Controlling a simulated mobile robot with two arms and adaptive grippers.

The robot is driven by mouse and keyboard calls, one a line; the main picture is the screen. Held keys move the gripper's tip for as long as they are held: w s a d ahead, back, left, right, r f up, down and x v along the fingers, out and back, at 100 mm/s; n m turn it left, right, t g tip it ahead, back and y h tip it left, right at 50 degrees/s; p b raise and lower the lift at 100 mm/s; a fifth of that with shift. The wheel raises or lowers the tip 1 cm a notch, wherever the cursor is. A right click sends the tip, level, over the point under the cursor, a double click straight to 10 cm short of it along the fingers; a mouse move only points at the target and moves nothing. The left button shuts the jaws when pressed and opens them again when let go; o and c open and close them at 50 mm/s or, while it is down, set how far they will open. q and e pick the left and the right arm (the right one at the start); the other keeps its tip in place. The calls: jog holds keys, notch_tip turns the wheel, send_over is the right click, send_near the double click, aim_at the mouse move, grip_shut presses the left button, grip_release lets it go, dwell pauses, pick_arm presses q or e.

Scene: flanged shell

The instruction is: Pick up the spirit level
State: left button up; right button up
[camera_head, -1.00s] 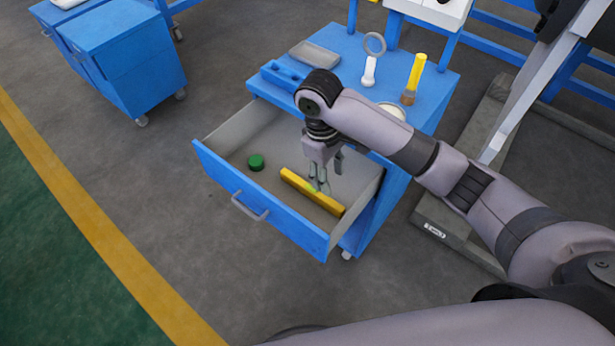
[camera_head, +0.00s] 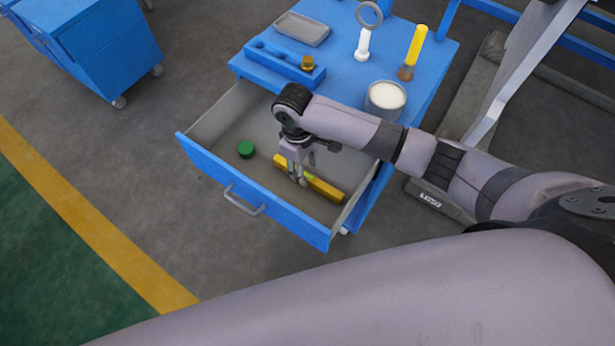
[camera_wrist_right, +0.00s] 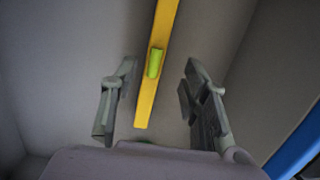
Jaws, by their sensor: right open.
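My left gripper is not in view.
The blue drawer (camera_head: 287,222) holds a green round cap (camera_head: 246,149) left of the level. On the cabinet top are a grey tray (camera_head: 302,28), a blue block (camera_head: 270,67), a white cup (camera_head: 385,98), a yellow-handled tool (camera_head: 414,52) and a ring-topped white piece (camera_head: 363,42).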

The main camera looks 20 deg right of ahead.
aim_at(308, 176)
jog(key=shift+f, duration=0.55)
jog(key=f, duration=0.3)
jog(key=shift+w+d+f, duration=0.15)
jog(key=shift+d+f, duration=0.1)
jog(key=shift+f, duration=0.5)
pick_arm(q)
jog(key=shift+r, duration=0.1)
pick_arm(e)
jog(key=shift+c, duration=0.6)
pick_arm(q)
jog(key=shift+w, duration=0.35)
pick_arm(e)
grip_shut()
